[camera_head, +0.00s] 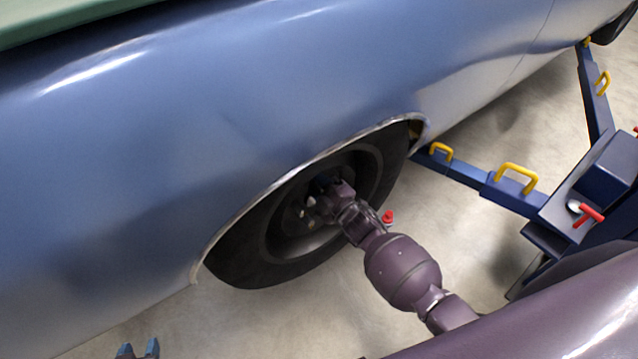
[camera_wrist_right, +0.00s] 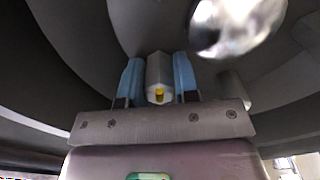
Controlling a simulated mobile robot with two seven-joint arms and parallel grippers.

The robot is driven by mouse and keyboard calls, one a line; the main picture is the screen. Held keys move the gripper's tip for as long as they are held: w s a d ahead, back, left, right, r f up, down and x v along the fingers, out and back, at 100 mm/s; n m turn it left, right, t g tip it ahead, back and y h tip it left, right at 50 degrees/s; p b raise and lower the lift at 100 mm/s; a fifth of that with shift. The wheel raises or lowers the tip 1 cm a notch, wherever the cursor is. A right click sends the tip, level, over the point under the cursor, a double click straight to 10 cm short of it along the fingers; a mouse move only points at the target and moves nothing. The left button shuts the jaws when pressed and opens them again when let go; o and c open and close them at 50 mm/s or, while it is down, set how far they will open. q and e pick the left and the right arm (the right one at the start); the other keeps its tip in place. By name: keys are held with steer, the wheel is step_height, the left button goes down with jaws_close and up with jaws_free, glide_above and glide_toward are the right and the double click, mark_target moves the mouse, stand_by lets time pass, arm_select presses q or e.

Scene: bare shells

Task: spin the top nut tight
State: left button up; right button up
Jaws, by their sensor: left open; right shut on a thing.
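The wheel (camera_head: 240,262) sits under the car's arch in the head view. My right gripper (camera_head: 322,186) reaches its hub at the upper part of the nut ring. In the right wrist view, the blue fingers of my right gripper (camera_wrist_right: 158,82) are shut on a grey top nut (camera_wrist_right: 158,68), one on each side. A small yellow piece (camera_wrist_right: 159,96) shows at the nut's near end. How far the nut is seated is hidden. My left gripper (camera_head: 138,349) is open and empty at the bottom left of the head view, away from the wheel.
Other nuts (camera_head: 311,201) sit beside my right gripper. A shiny hub dome (camera_wrist_right: 236,24) is close to its fingers. The blue car body (camera_head: 200,130) overhangs the wheel. A blue lift arm (camera_head: 465,175) with yellow handles stands right.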

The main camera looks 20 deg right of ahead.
steer(key=m+p, duration=0.1)
steer(key=m, duration=0.2)
steer(key=shift+m, duration=0.4)
steer(key=m, duration=0.2)
steer(key=shift+m, duration=0.4)
steer(key=m, duration=0.2)
steer(key=shift+d+m+p, duration=0.1)
steer(key=shift+m+p, duration=0.3)
steer(key=shift+m, duration=0.9)
steer(key=o, duration=0.9)
steer(key=v, duration=1)
steer(key=shift+s+d, duration=0.1)
steer(key=shift+s, duration=0.3)
